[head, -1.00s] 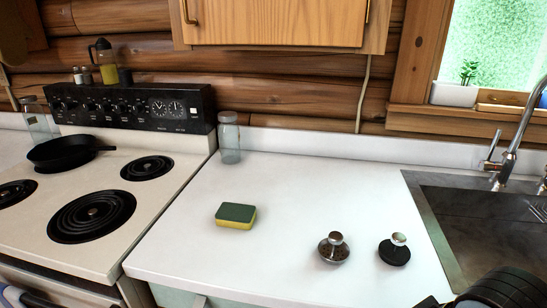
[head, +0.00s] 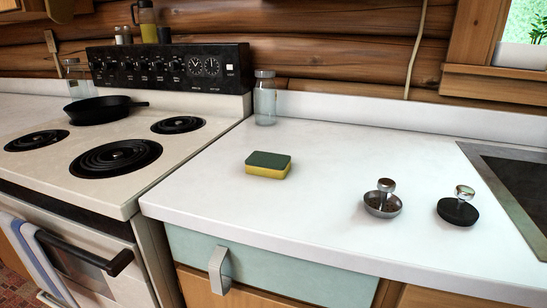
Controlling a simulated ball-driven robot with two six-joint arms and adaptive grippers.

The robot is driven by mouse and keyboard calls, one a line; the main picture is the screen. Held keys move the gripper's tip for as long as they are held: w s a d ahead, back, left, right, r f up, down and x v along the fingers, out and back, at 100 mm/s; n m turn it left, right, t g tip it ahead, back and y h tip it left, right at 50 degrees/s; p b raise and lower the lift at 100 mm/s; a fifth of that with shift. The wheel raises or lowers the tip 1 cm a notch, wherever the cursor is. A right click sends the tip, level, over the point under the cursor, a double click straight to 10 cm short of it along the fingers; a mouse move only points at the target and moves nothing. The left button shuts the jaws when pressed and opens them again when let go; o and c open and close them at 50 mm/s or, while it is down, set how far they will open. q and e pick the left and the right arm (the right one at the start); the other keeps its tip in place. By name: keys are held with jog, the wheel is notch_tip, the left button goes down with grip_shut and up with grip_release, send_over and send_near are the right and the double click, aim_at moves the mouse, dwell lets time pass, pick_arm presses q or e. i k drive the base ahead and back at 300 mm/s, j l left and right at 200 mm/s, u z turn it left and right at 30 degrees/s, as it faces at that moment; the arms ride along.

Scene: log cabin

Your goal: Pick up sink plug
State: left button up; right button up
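Two small knobbed stoppers stand on the white counter near the sink. The right one is a black disc-shaped sink plug (head: 458,210) with a shiny metal knob. The left one is a metal strainer-like plug (head: 382,206) with a dish-shaped rim, a dark inside and a similar knob. They stand apart, with nothing touching either. Neither of my grippers is in the head view.
The sink (head: 522,192) begins just right of the black plug. A green and yellow sponge (head: 268,166) lies on the counter (head: 330,150), and a glass jar (head: 265,106) stands behind it. The stove (head: 60,165) with a pan (head: 98,110) is at left.

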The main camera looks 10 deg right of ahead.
aim_at(459, 212)
jog(key=z, duration=1.5)
